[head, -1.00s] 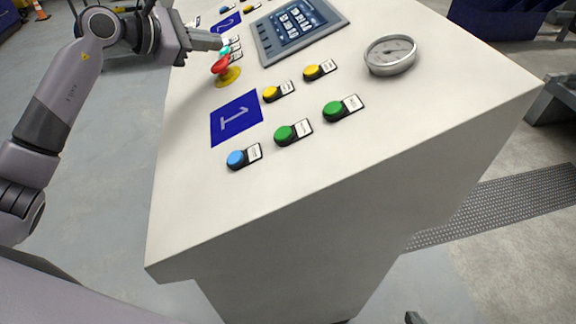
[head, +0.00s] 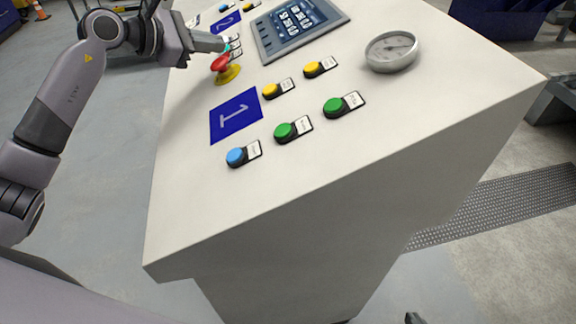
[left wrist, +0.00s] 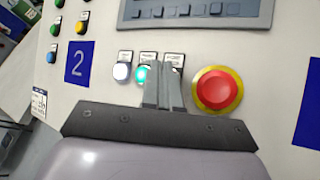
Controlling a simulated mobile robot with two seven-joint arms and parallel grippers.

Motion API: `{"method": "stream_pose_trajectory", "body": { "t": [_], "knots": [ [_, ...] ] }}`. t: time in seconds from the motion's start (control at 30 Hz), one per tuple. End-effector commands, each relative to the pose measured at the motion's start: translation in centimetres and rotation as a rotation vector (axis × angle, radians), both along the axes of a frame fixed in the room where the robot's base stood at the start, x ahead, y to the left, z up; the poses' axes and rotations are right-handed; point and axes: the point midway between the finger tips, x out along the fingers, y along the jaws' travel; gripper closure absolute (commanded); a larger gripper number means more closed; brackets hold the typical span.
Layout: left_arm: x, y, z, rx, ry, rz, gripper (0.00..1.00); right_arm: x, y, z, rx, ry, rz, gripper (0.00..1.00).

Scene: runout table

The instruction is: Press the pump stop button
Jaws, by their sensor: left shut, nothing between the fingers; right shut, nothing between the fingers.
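My left gripper (head: 222,44) is shut and empty over the far left part of the console (head: 190,215), beside the red mushroom button (head: 221,63). In the left wrist view its fingertips (left wrist: 163,64) overlap a row of small buttons. A white button (left wrist: 122,71) and a lit teal button (left wrist: 141,75) show there, the teal one partly behind the fingers. A third label stands to their right, its button hidden by the fingers. The label texts are too small to read, and I cannot tell whether the fingers touch a button. My right gripper (head: 413,318) barely shows at the bottom edge, shut.
The red button on its yellow base (left wrist: 217,90) stands close right of the fingers. Nearer on the console are blue (head: 236,157), green (head: 286,133) and yellow (head: 271,91) buttons.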

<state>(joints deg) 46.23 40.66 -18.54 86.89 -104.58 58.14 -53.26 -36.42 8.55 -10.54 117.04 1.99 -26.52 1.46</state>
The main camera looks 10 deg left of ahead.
Motion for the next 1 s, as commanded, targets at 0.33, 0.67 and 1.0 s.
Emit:
{"method": "stream_pose_trajectory", "body": {
  "t": [0.33, 0.67, 1.0],
  "knots": [
    [0.01, 0.0, 0.0, 0.0, -0.001, 0.001, 1.0, -0.08, -0.07, -0.08, -0.003, 0.001, 0.002, 1.0],
    [0.09, -0.15, -0.36, 0.0, -0.001, 0.001, 1.0, -0.09, -0.09, -0.31, -0.004, 0.001, 0.003, 1.0],
    [0.17, -0.29, -0.74, 0.0, -0.001, 0.001, 1.0, -0.08, -0.09, -0.54, -0.004, 0.001, 0.002, 1.0]
  ]
}}
